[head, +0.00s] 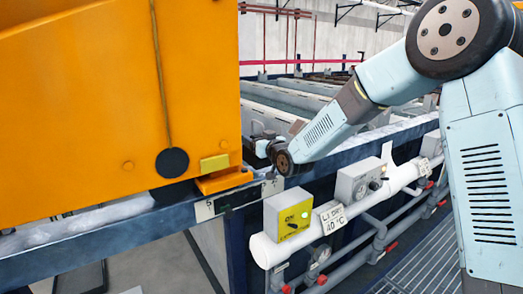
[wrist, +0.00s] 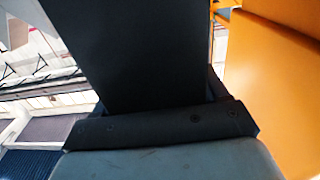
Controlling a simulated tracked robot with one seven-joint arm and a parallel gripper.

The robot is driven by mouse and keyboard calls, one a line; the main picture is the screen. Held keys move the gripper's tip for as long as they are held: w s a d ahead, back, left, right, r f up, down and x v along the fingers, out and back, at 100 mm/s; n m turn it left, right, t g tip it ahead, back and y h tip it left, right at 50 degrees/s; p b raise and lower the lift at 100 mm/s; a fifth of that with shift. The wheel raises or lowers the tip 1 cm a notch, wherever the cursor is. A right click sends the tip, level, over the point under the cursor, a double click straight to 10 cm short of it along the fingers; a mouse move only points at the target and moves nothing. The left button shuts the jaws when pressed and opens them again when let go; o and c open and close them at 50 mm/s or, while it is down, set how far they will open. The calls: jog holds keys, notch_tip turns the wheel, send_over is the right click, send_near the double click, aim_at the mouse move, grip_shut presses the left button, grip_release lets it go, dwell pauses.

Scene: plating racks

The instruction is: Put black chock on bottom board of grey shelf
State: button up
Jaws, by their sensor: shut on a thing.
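My gripper (head: 258,146) is at the end of my outstretched arm, beside the right edge of the orange housing in the head view. The black chock (wrist: 145,50) fills the upper middle of the wrist view as a broad dark slab. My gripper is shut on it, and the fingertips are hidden. In the head view I cannot make out the chock. I cannot make out a grey shelf in either view.
The large orange housing (head: 100,90) stands close on the left and also fills the right of the wrist view (wrist: 270,80). A dark blue rail (head: 90,240) runs below it. White pipes (head: 330,222) with control boxes (head: 288,213) lie under my arm. Long grey tanks (head: 290,95) lie behind.

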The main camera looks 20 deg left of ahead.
jog(key=shift+f, duration=1.65)
jog(key=shift+f, duration=0.15)
jog(key=o, duration=1.5)
jog(key=shift+d+f, duration=0.1)
jog(key=v, duration=1.3)
jog(key=shift+s+d, duration=0.25)
jog(key=shift+s, duration=0.05)
